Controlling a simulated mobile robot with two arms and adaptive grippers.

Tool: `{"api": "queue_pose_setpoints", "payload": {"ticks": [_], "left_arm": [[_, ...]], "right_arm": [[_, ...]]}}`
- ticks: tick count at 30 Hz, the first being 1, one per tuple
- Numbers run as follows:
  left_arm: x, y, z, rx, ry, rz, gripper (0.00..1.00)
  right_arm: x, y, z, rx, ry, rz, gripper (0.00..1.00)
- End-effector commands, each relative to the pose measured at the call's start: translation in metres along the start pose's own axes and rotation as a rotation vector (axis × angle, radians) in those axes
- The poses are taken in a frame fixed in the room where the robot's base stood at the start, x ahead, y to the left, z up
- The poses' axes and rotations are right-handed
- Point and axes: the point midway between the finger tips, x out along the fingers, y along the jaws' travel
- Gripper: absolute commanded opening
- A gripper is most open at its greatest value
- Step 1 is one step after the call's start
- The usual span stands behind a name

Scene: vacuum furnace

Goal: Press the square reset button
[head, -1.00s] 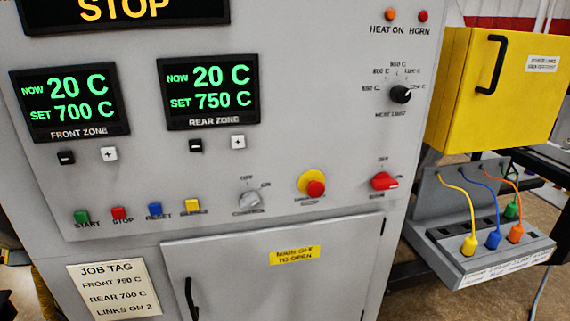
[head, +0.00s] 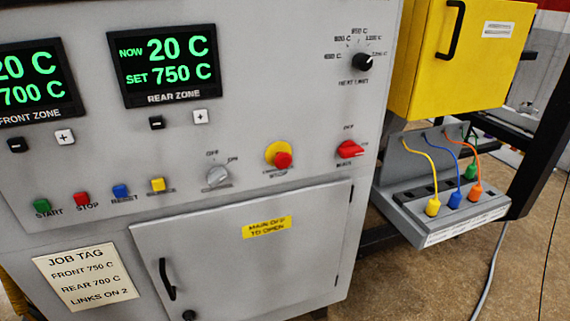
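The square blue reset button (head: 121,191) sits on the grey furnace panel (head: 300,110), with the label RESET under it. It is in a row with a green START button (head: 41,206), a red STOP button (head: 82,199) and a yellow button (head: 158,184) whose label is too blurred to read. Neither of my grippers shows in the head view, so I cannot see whether they are open or shut.
Right of the buttons are a grey knob (head: 217,176), a red emergency-style button on yellow (head: 282,159) and a red switch (head: 350,149). A cabinet door (head: 240,270) lies below. A yellow box (head: 460,60) and a plug block (head: 440,222) with coloured cables project at the right.

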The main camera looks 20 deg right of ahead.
Motion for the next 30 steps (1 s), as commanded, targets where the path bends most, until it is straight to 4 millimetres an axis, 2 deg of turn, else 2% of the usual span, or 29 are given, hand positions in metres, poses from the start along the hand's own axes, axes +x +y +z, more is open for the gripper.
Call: {"api": "queue_pose_setpoints", "payload": {"ticks": [1, 7, 30], "left_arm": [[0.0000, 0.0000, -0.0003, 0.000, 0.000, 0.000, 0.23], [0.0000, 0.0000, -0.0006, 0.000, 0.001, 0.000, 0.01], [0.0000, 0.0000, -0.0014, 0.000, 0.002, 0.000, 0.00]], "right_arm": [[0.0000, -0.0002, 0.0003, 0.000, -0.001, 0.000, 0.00], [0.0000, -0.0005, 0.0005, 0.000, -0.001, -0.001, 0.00], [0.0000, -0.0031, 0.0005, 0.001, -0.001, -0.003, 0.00]]}}
